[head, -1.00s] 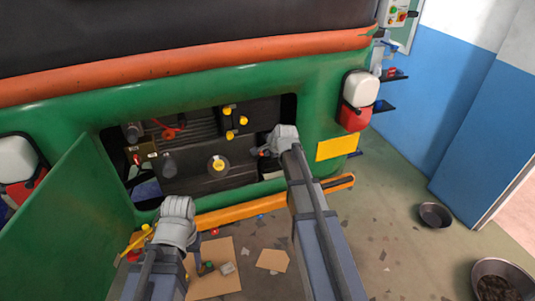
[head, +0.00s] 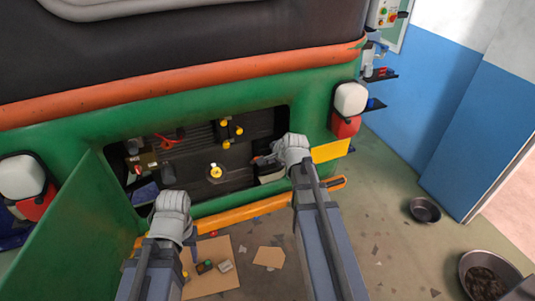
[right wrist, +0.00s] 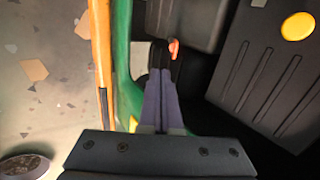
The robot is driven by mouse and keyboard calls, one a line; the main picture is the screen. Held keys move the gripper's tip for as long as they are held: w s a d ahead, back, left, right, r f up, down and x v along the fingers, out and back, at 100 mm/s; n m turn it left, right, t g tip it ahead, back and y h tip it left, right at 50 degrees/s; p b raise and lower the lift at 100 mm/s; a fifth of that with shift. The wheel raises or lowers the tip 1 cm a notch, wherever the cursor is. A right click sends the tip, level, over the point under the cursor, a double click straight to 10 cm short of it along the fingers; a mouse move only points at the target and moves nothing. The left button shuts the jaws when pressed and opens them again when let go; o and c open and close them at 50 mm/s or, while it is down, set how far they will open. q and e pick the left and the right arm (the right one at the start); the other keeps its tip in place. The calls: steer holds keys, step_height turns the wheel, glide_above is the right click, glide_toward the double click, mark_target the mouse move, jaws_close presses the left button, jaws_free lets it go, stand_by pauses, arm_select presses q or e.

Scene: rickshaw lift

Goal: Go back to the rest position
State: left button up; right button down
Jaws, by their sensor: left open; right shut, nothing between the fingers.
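My left arm comes in at the lower left of the head view, its grey wrist in front of the open bay of a green vehicle (head: 75,128). My left gripper (head: 190,246) is open and partly hidden by that wrist, above the floor. My right gripper (head: 268,158) reaches to the right end of the bay. In the right wrist view, the right gripper (right wrist: 160,95) shows its fingers shut together with nothing held. A small orange-red part (right wrist: 173,49) lies just past its fingertips; I cannot tell whether they touch.
A green hinged panel (head: 75,225) stands open at left. An orange bumper bar (head: 240,214) runs below the bay. Cardboard (head: 213,278) and small parts lie on the floor. A metal bowl (head: 425,210) and a gravel-filled bowl (head: 487,280) sit at right.

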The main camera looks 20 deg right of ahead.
arm_select(q)
steer(key=shift+r+p, duration=0.4)
steer(key=shift+r, duration=0.45)
arm_select(e)
steer(key=shift+v, duration=1.1)
steer(key=s+a+f+n+g+b, duration=0.25)
steer(key=s+a+f+n, duration=0.2)
steer(key=a, duration=0.25)
steer(key=s+a+f+n+g+b, duration=0.25)
steer(key=a+f+n, duration=0.2)
steer(key=a, duration=0.25)
arm_select(q)
step_height(320, 180, down, 9)
steer(key=b, duration=0.4)
steer(key=shift+f, duration=0.15)
arm_select(e)
steer(key=s+a+f+n+g+h, duration=0.1)
steer(key=s+a+f+n, duration=0.1)
steer(key=s+a+n, duration=0.2)
steer(key=s+a+f+n+g+h, duration=0.1)
steer(key=s+a+f+n+g, duration=0.1)
steer(key=s+a+n, duration=0.3)
steer(key=s+f+n, duration=0.1)
steer(key=s+n, duration=0.2)
steer(key=s, duration=0.2)
steer(key=shift+s, duration=0.2)
